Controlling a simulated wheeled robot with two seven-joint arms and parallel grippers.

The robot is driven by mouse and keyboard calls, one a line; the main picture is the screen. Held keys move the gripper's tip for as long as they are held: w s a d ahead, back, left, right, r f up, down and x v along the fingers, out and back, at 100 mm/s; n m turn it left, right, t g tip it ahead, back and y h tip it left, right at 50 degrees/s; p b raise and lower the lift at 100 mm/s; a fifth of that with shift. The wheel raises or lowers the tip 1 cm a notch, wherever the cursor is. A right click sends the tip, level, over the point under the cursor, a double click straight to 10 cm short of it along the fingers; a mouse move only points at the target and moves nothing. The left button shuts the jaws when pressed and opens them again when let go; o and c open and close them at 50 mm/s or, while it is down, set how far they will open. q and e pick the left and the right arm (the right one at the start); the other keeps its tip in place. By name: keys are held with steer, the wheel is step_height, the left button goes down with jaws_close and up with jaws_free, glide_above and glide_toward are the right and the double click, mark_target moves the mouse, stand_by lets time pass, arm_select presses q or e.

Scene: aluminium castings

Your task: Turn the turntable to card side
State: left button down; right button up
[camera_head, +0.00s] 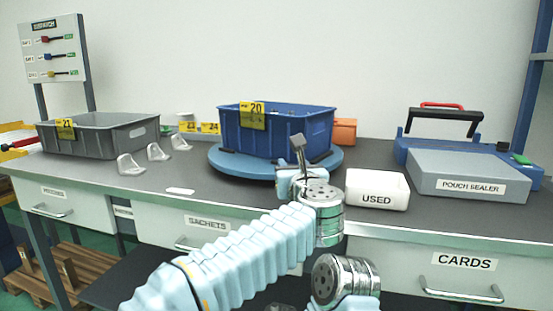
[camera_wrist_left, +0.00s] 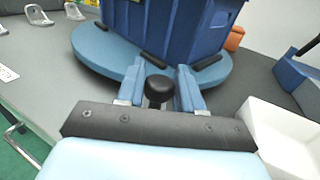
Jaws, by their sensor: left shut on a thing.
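The turntable (camera_head: 228,165) is a round blue disc on the grey bench, and it also shows in the left wrist view (camera_wrist_left: 98,48). A blue crate (camera_head: 285,133) with a yellow tag 20 stands on it. My left gripper (camera_head: 299,163) is at the disc's front right edge. In the left wrist view its two blue fingers (camera_wrist_left: 158,84) are shut on a black knob (camera_wrist_left: 157,92) at the rim. The CARDS drawer (camera_head: 462,278) is at the front right, closed. My right gripper is not in view.
A white USED bin (camera_head: 377,203) stands close to the right of my left gripper. The pouch sealer (camera_head: 470,187) is further right. A grey crate (camera_head: 90,148) tagged 21 and several metal brackets (camera_head: 131,165) stand at left. An orange box (camera_head: 345,131) is behind the turntable.

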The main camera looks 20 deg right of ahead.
arm_select(q)
steer(key=shift+s+d+n+y+p, duration=0.15)
steer(key=shift+d+n+y+p, duration=0.2)
steer(key=shift+d+y+p, duration=0.25)
steer(key=shift+s+d+n+y+p, duration=0.15)
steer(key=shift+d+n+y+p, duration=0.3)
steer(key=shift+d, duration=0.25)
steer(key=c, duration=0.8)
jaws_free()
steer(key=shift+c, duration=0.2)
steer(key=shift+d, duration=0.1)
steer(key=s+a+b, duration=0.2)
steer(key=s+b, duration=0.2)
steer(key=s, duration=0.9)
steer(key=shift+s, duration=0.3)
steer(key=shift+a, duration=0.1)
